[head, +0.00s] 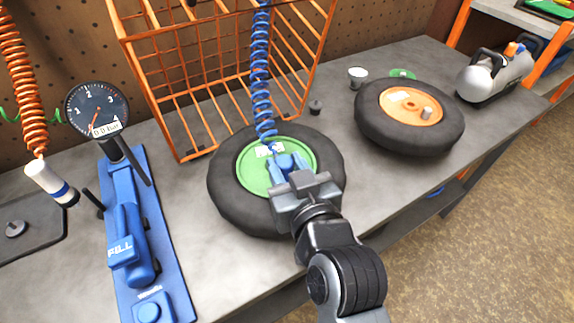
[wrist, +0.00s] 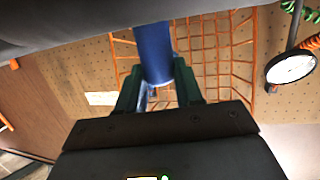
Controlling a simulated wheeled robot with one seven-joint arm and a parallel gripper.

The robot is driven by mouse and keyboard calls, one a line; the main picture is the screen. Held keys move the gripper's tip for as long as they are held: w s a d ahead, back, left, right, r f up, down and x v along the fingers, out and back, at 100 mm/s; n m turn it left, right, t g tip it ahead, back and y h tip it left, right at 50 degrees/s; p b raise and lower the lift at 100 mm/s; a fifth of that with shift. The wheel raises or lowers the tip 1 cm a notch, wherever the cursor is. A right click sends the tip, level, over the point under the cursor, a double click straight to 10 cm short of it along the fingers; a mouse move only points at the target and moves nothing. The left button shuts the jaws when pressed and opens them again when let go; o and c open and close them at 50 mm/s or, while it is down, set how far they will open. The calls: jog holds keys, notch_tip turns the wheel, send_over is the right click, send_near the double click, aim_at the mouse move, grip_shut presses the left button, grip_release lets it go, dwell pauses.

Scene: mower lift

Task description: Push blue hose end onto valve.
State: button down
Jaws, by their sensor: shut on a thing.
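The blue coiled hose (head: 262,85) hangs down in the head view to the wheel with the green hub (head: 250,180), which lies flat on the bench. My gripper (head: 288,165) is over the right part of this hub. In the wrist view, a blue cylinder, the hose end (wrist: 153,52), sits between the two dark green fingers of my gripper (wrist: 157,75), which are shut on it. The valve on the green hub is hidden behind my gripper and hand, so I cannot tell whether the hose end touches it.
An orange wire cage (head: 190,90) stands behind the wheel. A wheel with an orange hub (head: 408,108) lies to the right. A blue inflator stand (head: 140,240) with a round gauge (head: 97,108) is at left. A small dark cap (head: 316,107) and a silver tank (head: 495,75) are on the bench.

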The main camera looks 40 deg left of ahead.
jog(key=shift+f, duration=0.35)
jog(key=c, duration=1)
grip_release()
jog(key=shift+v, duration=5.5)
